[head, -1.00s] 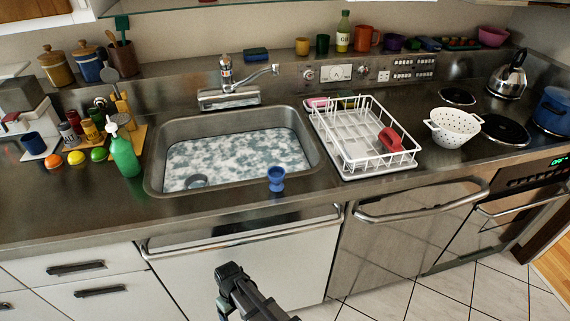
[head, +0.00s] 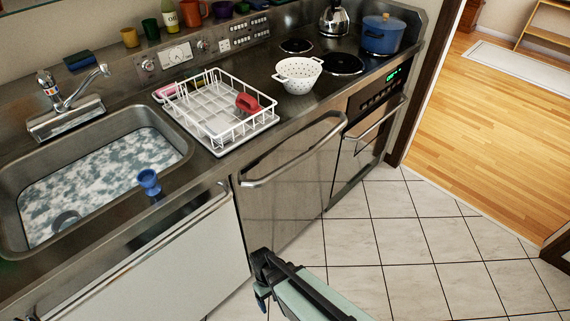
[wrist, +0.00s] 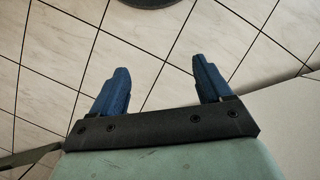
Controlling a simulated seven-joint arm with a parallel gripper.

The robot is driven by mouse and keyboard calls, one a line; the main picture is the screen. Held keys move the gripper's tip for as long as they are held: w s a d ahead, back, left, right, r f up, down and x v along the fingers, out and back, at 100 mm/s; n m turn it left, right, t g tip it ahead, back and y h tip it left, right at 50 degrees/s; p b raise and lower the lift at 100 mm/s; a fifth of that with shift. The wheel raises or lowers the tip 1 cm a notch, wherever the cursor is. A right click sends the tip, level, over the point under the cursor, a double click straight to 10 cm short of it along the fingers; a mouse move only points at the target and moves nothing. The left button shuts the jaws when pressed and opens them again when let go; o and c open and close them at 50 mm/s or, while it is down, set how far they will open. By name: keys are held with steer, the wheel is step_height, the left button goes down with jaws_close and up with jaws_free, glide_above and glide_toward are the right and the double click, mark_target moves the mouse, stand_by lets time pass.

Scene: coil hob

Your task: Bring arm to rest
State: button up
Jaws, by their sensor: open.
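My gripper (wrist: 160,85) is open and empty in the wrist view, its two blue fingers apart over the tiled floor. In the head view my arm comes in from the bottom, and my gripper (head: 260,296) is low in front of the cabinet fronts, below the counter edge. It touches nothing that I can see.
The metal counter holds a sink (head: 188,150) of foamy water, a blue egg cup (head: 149,181) at its front rim, a white dish rack (head: 212,112) with a red item, and a white colander (head: 298,75). Tiled floor (head: 420,240) at right is clear.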

steer(key=s+d+m+g, duration=0.1)
steer(key=s+d+m, duration=0.1)
steer(key=d, duration=0.5)
steer(key=s+d+f+m+g+y, duration=0.1)
steer(key=s+d+m, duration=0.1)
steer(key=s+d, duration=0.3)
steer(key=s+d+m+g, duration=0.1)
steer(key=s+d+m, duration=0.2)
steer(key=d, duration=0.6)
steer(key=shift+s+d+f+y, duration=0.2)
steer(key=shift+s+y, duration=0.1)
